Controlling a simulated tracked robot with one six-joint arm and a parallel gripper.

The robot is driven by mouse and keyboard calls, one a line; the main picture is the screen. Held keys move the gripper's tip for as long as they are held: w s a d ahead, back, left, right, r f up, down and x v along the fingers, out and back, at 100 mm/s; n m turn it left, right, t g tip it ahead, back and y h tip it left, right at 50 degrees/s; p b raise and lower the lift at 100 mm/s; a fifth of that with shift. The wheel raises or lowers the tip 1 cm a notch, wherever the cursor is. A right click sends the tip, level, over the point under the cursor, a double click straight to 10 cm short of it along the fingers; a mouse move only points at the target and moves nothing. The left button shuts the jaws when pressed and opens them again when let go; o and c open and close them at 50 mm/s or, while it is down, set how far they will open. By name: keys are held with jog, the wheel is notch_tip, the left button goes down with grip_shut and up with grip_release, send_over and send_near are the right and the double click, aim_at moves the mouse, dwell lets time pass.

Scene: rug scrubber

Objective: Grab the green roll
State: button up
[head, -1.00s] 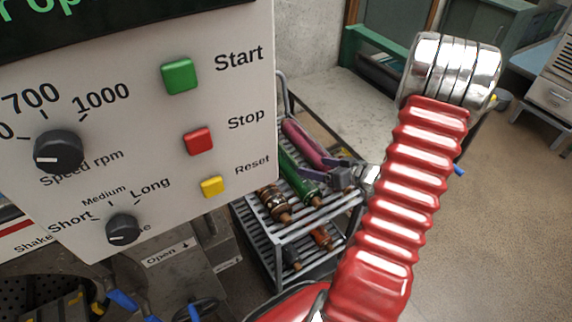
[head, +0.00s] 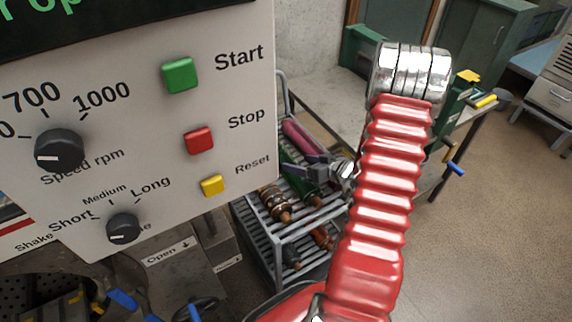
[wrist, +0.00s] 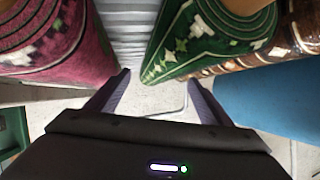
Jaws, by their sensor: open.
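The green roll (head: 303,192) is a patterned rolled rug on the upper shelf of a grey cart, partly hidden behind my gripper in the head view. In the wrist view the green roll (wrist: 215,42) lies ahead and right of centre, its end facing the camera. My gripper (wrist: 159,77) is open and empty. Its fingers point toward the gap between the green roll and the pink roll (wrist: 60,42). The right finger's tip is close to the green roll's lower edge; I cannot tell whether it touches. In the head view my gripper (head: 301,171) is over the cart.
A brown patterned roll (wrist: 295,35) lies right of the green one, with a blue surface (wrist: 270,95) below it. The cart (head: 335,215) holds more rolls on its lower shelf. A control panel (head: 225,100) stands close on the left. Open floor (head: 500,230) lies to the right.

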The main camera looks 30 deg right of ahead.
aim_at(294, 162)
jog(key=x, duration=0.5)
jog(key=shift+a, duration=0.15)
dwell(0.3)
jog(key=shift+w+r, duration=0.1)
jog(key=c, duration=2)
